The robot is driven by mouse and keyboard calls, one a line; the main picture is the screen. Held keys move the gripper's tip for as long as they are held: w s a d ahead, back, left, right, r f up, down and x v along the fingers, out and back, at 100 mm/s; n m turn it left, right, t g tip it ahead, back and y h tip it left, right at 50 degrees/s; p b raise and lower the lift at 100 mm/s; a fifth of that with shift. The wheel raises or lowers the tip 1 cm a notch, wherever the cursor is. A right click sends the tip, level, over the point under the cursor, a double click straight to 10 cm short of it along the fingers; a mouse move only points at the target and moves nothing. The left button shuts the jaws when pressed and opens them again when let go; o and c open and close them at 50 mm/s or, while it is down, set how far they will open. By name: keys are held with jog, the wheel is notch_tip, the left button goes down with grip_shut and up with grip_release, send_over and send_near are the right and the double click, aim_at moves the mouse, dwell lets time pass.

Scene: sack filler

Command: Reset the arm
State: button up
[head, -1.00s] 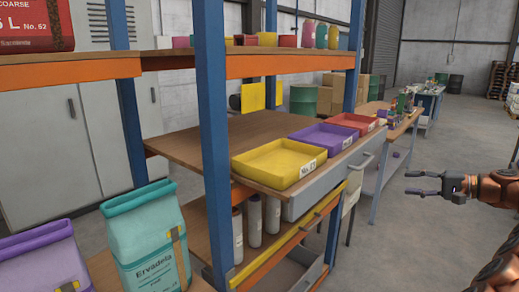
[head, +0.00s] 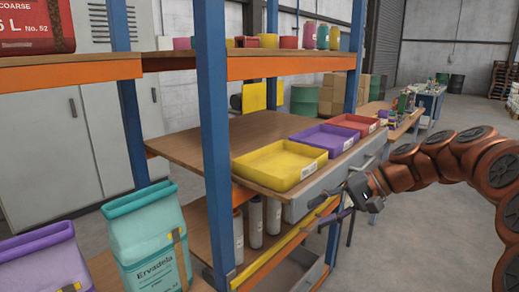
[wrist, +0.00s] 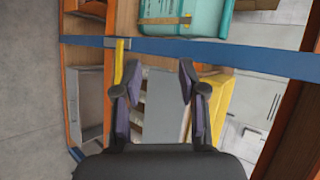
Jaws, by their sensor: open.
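My gripper (head: 326,215) is open and empty in the head view, in front of the grey drawer (head: 325,183) under the shelf with the trays. In the wrist view my gripper (wrist: 153,88) shows two dark fingers spread apart with nothing between them. The fingers point toward the shelving, with the teal sack (wrist: 190,18) beyond them. My orange arm comes in from the right of the head view.
A yellow tray (head: 280,165), a purple tray (head: 323,139) and a red tray (head: 352,124) line the shelf edge. A blue post (head: 213,130) stands left of them. A teal sack (head: 148,240) and a purple sack (head: 45,262) stand front left. Floor at right is open.

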jog(key=s+a+f+n+g+h, duration=0.1)
jog(key=s+a+f+h, duration=0.2)
jog(key=s, duration=0.5)
jog(key=s+a+f+n+g+h, duration=0.15)
jog(key=s+f, duration=0.25)
jog(key=s, duration=0.5)
jog(key=s+d+f+h, duration=0.3)
jog(key=s+d+f, duration=0.1)
jog(key=s, duration=0.4)
jog(key=s+d+f+h, duration=0.3)
jog(key=s+d+f, duration=0.1)
jog(key=s, duration=0.5)
jog(key=shift+f+n+g+h+p, duration=0.3)
jog(key=shift+n+g+h+p, duration=0.05)
jog(key=shift+n, duration=0.1)
